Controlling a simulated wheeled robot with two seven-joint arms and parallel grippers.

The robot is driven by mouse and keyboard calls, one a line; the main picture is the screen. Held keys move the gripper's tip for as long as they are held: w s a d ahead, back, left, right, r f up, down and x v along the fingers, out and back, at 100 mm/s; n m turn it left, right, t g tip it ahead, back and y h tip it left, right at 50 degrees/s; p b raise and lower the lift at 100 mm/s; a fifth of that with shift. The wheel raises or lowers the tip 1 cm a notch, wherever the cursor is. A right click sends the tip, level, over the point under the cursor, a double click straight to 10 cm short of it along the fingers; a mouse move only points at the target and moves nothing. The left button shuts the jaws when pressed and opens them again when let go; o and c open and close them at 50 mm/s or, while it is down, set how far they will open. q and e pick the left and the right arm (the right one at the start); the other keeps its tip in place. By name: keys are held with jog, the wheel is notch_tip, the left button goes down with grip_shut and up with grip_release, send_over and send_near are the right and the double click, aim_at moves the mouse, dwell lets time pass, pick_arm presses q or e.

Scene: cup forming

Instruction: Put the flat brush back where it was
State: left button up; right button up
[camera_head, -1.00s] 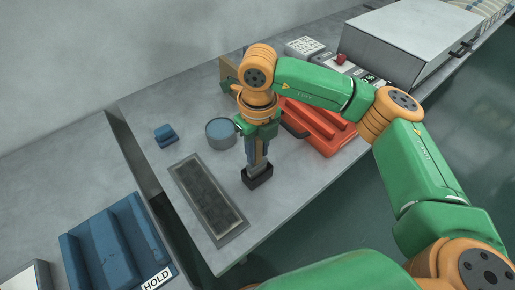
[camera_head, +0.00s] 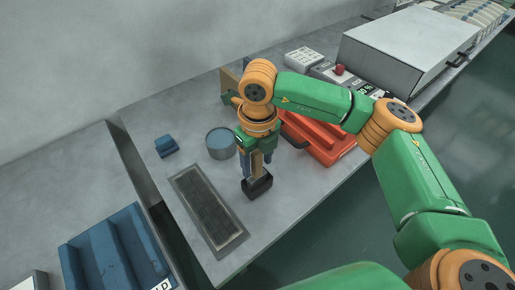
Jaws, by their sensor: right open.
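My right gripper (camera_head: 256,160) points down over a small black block-like holder (camera_head: 258,189) on the grey table. Its fingers are open, one on each side of a narrow upright tan piece (camera_head: 257,166), which looks like the flat brush. The piece stands upright at the black holder; its lower end is hidden, so I cannot tell how deep it sits. The gripper body hides its top. My left gripper is not in view.
A blue-grey round pot (camera_head: 221,143) stands just left of the gripper. A dark framed mat (camera_head: 208,211) lies in front of it, and a small blue block (camera_head: 165,146) lies farther left. An orange-red tray (camera_head: 320,138) is at the right. A blue stepped rack (camera_head: 115,250) is at lower left.

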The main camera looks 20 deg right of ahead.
notch_tip(320, 180, up, 11)
jog(key=shift+s+r+b, duration=0.1)
jog(key=shift+b, duration=0.25)
